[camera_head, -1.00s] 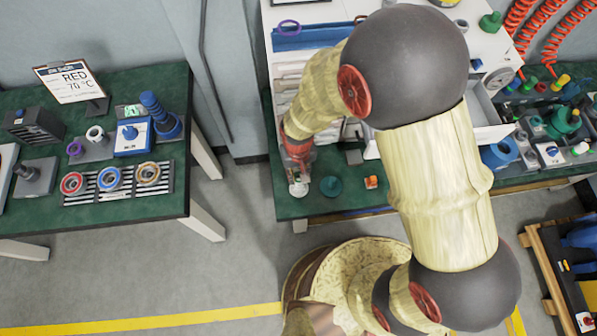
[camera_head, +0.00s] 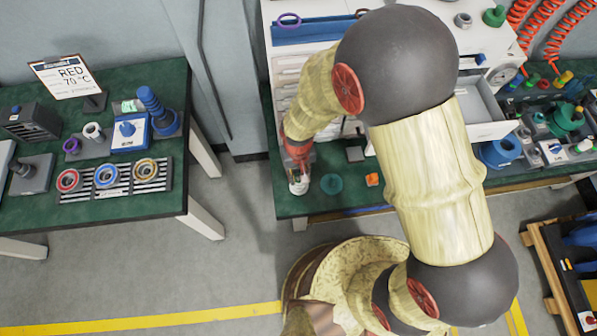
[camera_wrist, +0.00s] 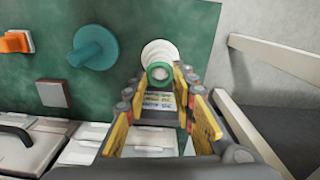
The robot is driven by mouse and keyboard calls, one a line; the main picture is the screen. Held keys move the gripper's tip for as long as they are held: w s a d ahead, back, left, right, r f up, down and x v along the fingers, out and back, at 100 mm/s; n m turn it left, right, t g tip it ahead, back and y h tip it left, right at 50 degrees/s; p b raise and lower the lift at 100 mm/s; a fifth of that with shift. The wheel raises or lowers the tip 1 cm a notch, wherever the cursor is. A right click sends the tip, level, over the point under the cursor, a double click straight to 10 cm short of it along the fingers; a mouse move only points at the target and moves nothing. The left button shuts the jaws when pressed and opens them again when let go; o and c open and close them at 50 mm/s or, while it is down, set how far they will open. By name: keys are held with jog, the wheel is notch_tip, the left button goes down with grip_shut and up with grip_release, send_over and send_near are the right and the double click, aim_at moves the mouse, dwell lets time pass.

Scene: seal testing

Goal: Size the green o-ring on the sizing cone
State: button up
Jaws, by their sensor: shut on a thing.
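The green o-ring (camera_wrist: 158,72) shows in the wrist view between the tips of my gripper (camera_wrist: 158,80). My gripper is shut on it. A white stepped cone (camera_wrist: 160,50) stands on the green bench right behind the ring in that view, and the ring lines up with its top. I cannot tell whether the ring is around the cone's tip or just above it. In the head view my gripper (camera_head: 298,160) points down over the white cone (camera_head: 299,187) near the bench's front left corner. The ring is hidden there.
A teal knobbed disc (camera_wrist: 93,47), a dark square block (camera_wrist: 53,93) and an orange piece (camera_wrist: 16,42) lie beside the cone. White drawers (camera_wrist: 95,140) stand close by.

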jog(key=shift+f+b, duration=0.35)
jog(key=shift+f, duration=0.3)
jog(key=o, duration=0.8)
jog(key=shift+c, duration=0.2)
jog(key=shift+r, duration=0.1)
notch_tip(320, 180, up, 9)
jog(key=p, duration=0.7)
